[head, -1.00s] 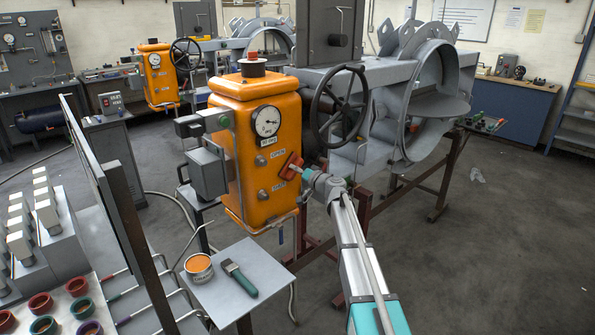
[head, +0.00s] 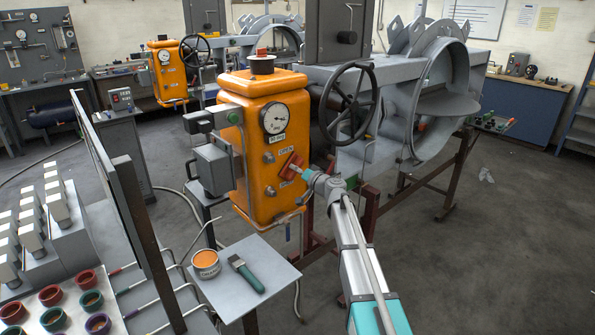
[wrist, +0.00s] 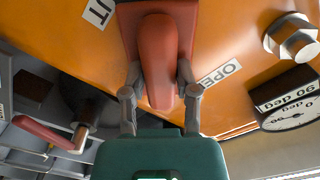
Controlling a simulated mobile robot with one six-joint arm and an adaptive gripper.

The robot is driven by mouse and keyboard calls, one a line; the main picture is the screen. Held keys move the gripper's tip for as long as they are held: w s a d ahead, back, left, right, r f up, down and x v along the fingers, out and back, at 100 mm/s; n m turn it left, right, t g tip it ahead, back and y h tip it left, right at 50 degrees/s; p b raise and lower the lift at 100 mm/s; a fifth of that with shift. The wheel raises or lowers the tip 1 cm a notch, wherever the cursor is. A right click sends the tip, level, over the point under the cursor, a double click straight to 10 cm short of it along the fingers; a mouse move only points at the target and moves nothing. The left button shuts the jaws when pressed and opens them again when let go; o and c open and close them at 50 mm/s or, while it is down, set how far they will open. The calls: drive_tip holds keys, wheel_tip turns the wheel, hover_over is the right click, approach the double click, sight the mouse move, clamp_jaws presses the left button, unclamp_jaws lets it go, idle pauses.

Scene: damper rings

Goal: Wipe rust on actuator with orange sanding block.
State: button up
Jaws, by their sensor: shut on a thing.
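The actuator (head: 257,185) is a tall orange box with a gauge (head: 274,120) on its front. The sanding block (head: 291,165) looks red-orange and is at the actuator's right front side. In the wrist view the block's flat plate (wrist: 128,22) lies close along the orange face, between the "OPEN" label and another label partly cut off. I cannot tell whether it touches. My gripper (head: 309,178) is shut on the block's handle, with a finger on each side in the wrist view (wrist: 161,92). No rust shows clearly; the block hides the face behind it.
A black handwheel (head: 350,104) stands just right of the block. A small grey table (head: 225,292) in front holds an open tin (head: 206,263) and a green-handled brush (head: 246,275). A dark panel (head: 110,175) stands at left. The floor at right is mostly clear.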

drive_tip(key=shift+d, duration=0.1)
idle(0.3)
drive_tip(key=shift+w+d, duration=1.2)
drive_tip(key=shift+d, duration=0.2)
drive_tip(key=shift+w+d, duration=0.1)
drive_tip(key=shift+w, duration=0.05)
drive_tip(key=shift+w+d, duration=0.1)
drive_tip(key=shift+d, duration=0.1)
drive_tip(key=shift+w+d, duration=0.4)
drive_tip(key=shift+d, duration=0.25)
drive_tip(key=shift+w+d, duration=0.4)
drive_tip(key=shift+d, duration=0.2)
drive_tip(key=shift+s, duration=0.1)
drive_tip(key=shift+v, duration=2.95)
drive_tip(key=shift+s+d, duration=0.1)
